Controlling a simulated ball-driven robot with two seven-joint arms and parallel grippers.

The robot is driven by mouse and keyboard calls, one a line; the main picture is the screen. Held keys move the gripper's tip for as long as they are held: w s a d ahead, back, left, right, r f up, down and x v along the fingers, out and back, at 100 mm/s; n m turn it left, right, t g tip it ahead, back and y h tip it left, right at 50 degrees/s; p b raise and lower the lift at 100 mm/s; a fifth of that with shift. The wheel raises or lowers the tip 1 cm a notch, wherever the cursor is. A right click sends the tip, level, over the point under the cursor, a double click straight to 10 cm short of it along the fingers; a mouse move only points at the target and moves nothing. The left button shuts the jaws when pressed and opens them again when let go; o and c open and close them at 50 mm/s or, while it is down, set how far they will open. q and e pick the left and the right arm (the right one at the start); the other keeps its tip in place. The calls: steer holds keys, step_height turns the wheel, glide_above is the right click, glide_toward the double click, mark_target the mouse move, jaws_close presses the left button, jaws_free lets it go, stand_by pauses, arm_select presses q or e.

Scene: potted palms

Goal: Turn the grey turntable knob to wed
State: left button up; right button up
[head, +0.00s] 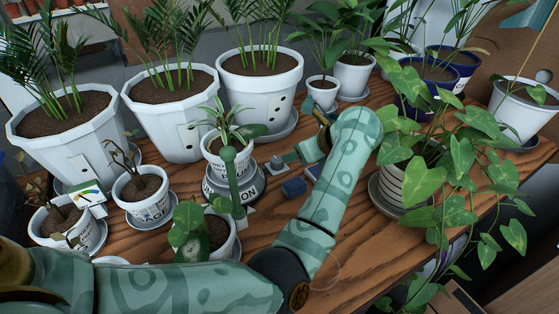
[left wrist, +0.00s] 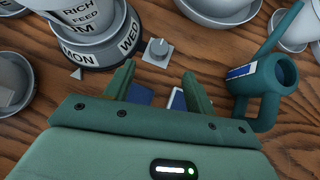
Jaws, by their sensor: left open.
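The grey knob (left wrist: 157,50) stands on a small square plate on the wooden table, beside the turntable. The turntable (left wrist: 100,60) has a dark base and a pale ring; MON and WED show on it, with MON nearest a small grey triangular pointer (left wrist: 77,73) and WED nearer the knob. It also shows in the head view (head: 222,188), with a white pot (head: 215,155) on top. My left gripper (left wrist: 155,82) is open and empty; its fingertips are short of the knob, roughly lined up with it. In the head view my left forearm partly hides the gripper. My right gripper is not seen.
A green can-like vessel (left wrist: 265,85) stands close right of my fingers in the wrist view. Potted palms (head: 170,100) line the back; a leafy plant (head: 430,165) stands right of my arm.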

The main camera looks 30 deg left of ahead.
mark_target(278, 160)
arm_select(q)
steer(key=b+x, duration=0.2)
steer(key=x, duration=0.3)
steer(key=shift+w+f, duration=0.1)
steer(key=shift+f, duration=0.25)
steer(key=b+x, duration=0.1)
steer(key=x, duration=0.3)
steer(key=shift+a+b, duration=0.1)
steer(key=shift+b, duration=0.25)
steer(key=shift+w+a+f, duration=0.15)
steer(key=shift+a+f, duration=0.05)
steer(key=shift+a, duration=0.25)
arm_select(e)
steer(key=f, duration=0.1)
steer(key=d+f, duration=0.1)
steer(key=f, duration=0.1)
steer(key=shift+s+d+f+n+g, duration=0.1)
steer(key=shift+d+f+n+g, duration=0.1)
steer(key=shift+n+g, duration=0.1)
arm_select(q)
steer(key=c, duration=1)
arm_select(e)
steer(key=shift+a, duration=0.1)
